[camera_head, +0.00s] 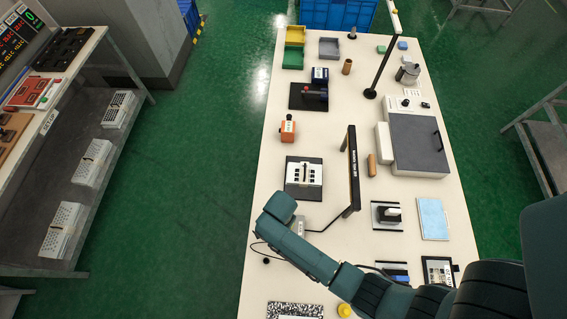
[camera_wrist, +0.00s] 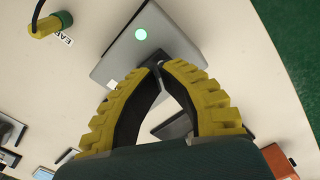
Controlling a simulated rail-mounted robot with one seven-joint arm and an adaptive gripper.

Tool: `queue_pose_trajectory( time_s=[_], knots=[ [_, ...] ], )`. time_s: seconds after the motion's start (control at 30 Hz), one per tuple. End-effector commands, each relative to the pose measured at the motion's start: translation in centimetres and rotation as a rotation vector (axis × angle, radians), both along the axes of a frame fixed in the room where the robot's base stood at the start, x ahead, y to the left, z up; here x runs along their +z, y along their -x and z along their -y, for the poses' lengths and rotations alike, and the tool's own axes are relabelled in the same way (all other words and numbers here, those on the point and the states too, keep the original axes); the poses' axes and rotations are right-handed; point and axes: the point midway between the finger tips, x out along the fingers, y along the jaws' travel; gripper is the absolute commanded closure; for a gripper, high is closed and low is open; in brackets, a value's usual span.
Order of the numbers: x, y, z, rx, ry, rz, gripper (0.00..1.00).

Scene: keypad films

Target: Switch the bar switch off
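The bar switch is a grey metal box with a lit green round lamp (camera_wrist: 140,34) on top. In the wrist view its top face (camera_wrist: 120,68) lies just beyond and below my fingertips. A dark bar-like part (camera_wrist: 175,128) shows in the gap between the fingers. In the head view a bit of the grey box (camera_head: 298,228) shows beside my arm; the rest is hidden. My gripper (camera_wrist: 158,68), with yellow ribbed fingers and black pads, has its tips together over the box. I cannot tell whether anything thin is between them or whether they touch the switch.
A black arch (camera_head: 353,170) stands right of the switch. A white switch panel on a dark plate (camera_head: 304,172) and an orange box (camera_head: 287,131) lie farther back. Open white table (camera_wrist: 265,85) lies towards the edge.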

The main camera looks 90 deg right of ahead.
Motion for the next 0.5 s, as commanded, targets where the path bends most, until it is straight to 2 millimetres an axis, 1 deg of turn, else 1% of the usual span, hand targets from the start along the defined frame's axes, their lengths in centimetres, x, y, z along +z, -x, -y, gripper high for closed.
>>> queue_pose_trajectory(
  time_s=[0.5],
  knots=[
    [-0.83, 0.0, 0.0, 0.0, 0.0, 0.0, 1.0]
  ],
)
